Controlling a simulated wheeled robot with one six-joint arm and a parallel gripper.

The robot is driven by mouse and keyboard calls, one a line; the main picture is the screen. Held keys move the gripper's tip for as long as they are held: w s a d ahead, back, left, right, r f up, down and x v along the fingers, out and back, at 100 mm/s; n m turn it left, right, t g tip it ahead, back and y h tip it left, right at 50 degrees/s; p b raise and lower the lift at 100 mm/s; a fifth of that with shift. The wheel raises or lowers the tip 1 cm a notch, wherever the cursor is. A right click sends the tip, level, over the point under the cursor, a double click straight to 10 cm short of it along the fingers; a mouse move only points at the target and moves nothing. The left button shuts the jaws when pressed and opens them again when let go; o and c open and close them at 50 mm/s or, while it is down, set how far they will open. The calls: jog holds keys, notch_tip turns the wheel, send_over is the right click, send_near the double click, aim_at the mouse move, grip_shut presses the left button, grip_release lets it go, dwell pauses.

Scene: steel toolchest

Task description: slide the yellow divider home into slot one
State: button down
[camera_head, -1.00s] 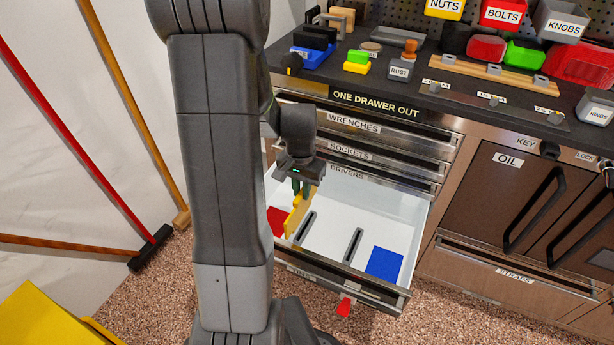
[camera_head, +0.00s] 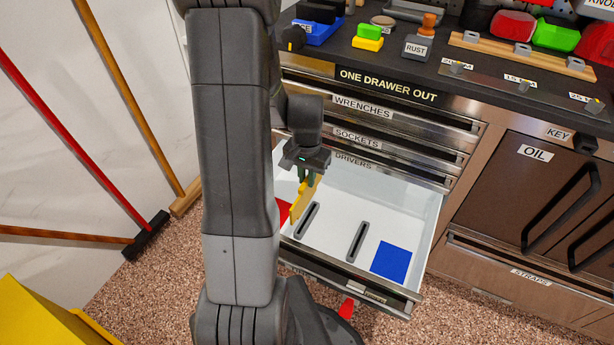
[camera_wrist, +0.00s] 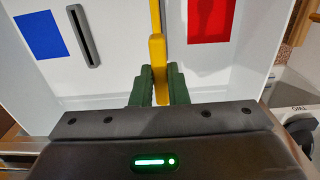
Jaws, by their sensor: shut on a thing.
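The yellow divider (camera_head: 301,200) is upright in my gripper (camera_head: 306,178), inside the open drawer. In the wrist view the divider (camera_wrist: 157,60) stands between the green fingers of my gripper (camera_wrist: 158,88), which are shut on its near end. Two dark slots lie in the white drawer floor. The left slot (camera_head: 307,221) is just right of the divider in the head view; the right slot (camera_head: 356,242) is farther off and empty. In the wrist view one slot (camera_wrist: 83,36) shows left of the divider. Whether the divider's lower edge touches the floor cannot be told.
The drawer (camera_head: 432,232) is pulled out, its floor marked with a red patch (camera_head: 283,211) and a blue patch (camera_head: 390,260). Closed drawers sit above it. The worktop (camera_head: 420,70) holds stamps and bins. Brooms (camera_head: 75,130) lean at the left wall.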

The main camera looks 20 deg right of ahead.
aim_at(307, 201)
jog(key=shift+f+b, duration=2.25)
jog(key=shift+f, duration=0.7)
jog(key=shift+f+b, duration=1.1)
jog(key=shift+f, duration=0.45)
jog(key=c, duration=1.3)
grip_release()
jog(key=shift+c, duration=0.2)
jog(key=shift+r, duration=0.15)
notch_tip(307, 201, up, 14)
jog(key=p, duration=0.4)
jog(key=shift+f, duration=0.2)
jog(key=shift+f, duration=0.15)
